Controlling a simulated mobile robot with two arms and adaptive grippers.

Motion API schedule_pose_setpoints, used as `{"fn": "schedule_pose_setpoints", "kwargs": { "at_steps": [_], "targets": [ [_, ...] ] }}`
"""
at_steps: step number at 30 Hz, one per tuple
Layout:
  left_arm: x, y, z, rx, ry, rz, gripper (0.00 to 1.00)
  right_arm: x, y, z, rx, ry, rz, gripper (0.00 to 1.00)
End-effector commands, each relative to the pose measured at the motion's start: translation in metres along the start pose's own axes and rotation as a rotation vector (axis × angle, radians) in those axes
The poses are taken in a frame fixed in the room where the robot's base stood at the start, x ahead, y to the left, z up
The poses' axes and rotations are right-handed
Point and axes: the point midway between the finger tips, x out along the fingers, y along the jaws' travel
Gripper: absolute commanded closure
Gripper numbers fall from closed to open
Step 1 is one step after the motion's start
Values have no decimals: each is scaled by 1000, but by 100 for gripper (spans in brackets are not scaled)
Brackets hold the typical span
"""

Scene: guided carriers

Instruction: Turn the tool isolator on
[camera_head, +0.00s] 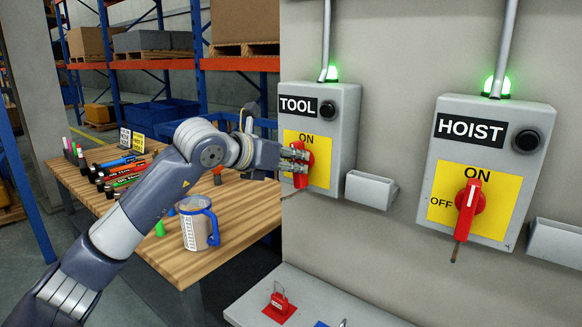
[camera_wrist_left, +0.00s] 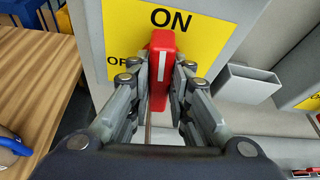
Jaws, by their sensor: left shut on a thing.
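The grey box labelled TOOL (camera_head: 345,130) hangs on the wall with a yellow plate (camera_head: 321,172) and a red rotary handle (camera_head: 302,178). My left gripper (camera_head: 297,160) is shut on this handle. In the left wrist view the gripper's fingers (camera_wrist_left: 161,82) lie on both sides of the red handle (camera_wrist_left: 162,48). The handle stands upright, its white stripe pointing up to the word ON. The OFF word is partly hidden by a finger. A green lamp (camera_head: 330,74) above the box is lit. My right gripper is not in view.
The HOIST box (camera_head: 490,120) is to the right, its red handle (camera_head: 469,205) upright and green lamp (camera_head: 497,84) lit. Small grey holders (camera_head: 371,190) stick out from the wall. A shelf (camera_head: 340,312) with a red padlock (camera_head: 280,302) lies below. A wooden table (camera_head: 240,235) holds a mug (camera_head: 196,228) and markers.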

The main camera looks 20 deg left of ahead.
Motion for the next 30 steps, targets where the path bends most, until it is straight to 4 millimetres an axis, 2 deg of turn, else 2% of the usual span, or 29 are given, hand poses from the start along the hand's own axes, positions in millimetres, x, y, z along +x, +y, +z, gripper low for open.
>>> {"fn": "schedule_pose_setpoints", "kwargs": {
  "at_steps": [10, 26, 27, 29, 30],
  "targets": [
    [2, -2, -3, 125, 5, 49, 100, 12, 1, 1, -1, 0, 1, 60],
    [2, -2, -4, 149, 9, 59, 100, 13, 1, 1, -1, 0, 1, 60],
    [2, -2, -4, 149, 9, 59, 77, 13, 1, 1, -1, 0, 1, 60],
    [2, -1, -4, 148, 9, 59, 64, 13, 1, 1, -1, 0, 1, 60],
    [2, -1, -4, 147, 9, 59, 62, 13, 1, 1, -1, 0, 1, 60]
  ]
}}
